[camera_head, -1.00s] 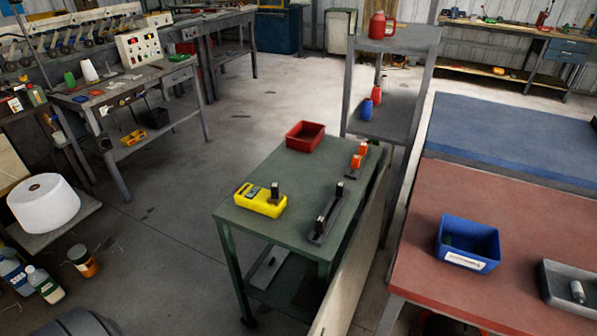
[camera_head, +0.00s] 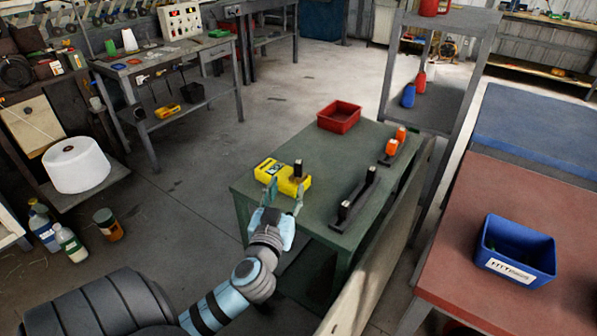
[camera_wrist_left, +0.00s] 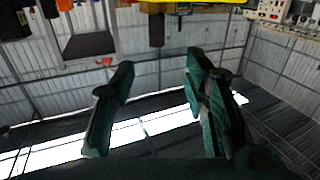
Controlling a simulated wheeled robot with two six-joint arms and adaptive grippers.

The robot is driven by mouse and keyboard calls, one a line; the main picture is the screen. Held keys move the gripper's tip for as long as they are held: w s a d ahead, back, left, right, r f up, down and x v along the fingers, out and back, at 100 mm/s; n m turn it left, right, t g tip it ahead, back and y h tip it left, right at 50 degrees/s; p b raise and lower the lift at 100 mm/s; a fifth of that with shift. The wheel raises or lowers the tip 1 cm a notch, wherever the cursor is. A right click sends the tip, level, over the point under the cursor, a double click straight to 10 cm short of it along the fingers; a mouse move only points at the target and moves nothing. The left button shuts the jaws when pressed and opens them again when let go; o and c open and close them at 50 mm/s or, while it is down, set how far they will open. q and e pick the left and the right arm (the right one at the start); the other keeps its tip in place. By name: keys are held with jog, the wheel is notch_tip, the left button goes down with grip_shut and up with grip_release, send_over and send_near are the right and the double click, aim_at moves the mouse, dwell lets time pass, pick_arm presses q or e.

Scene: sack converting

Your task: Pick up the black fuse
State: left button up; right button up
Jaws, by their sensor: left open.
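A small upright black fuse (camera_head: 298,170) with a pale top stands at the yellow meter (camera_head: 268,170) on the green cart (camera_head: 325,160). I cannot tell whether it rests on the meter or beside it. My left gripper (camera_head: 286,194) is open and empty, just on the near side of the meter and fuse. In the left wrist view, which looks upside down, the black fuse (camera_wrist_left: 157,29) lies beyond the gap between the spread fingers (camera_wrist_left: 160,64), apart from them. My right gripper is not in view.
A black holder (camera_head: 357,195) with upright ends and a piece with orange blocks (camera_head: 393,146) stand to the right on the cart. A red bin (camera_head: 339,116) is at its back. A blue bin (camera_head: 517,248) sits on the red-topped table (camera_head: 455,270). Mid cart top is clear.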

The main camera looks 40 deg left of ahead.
aim_at(298, 166)
pick_arm(q)
jog(key=x, duration=1.1)
jog(key=shift+w+d+f, duration=0.1)
jog(key=shift+w+f, duration=0.2)
jog(key=shift+w, duration=0.2)
jog(key=shift+s, duration=0.1)
grip_shut()
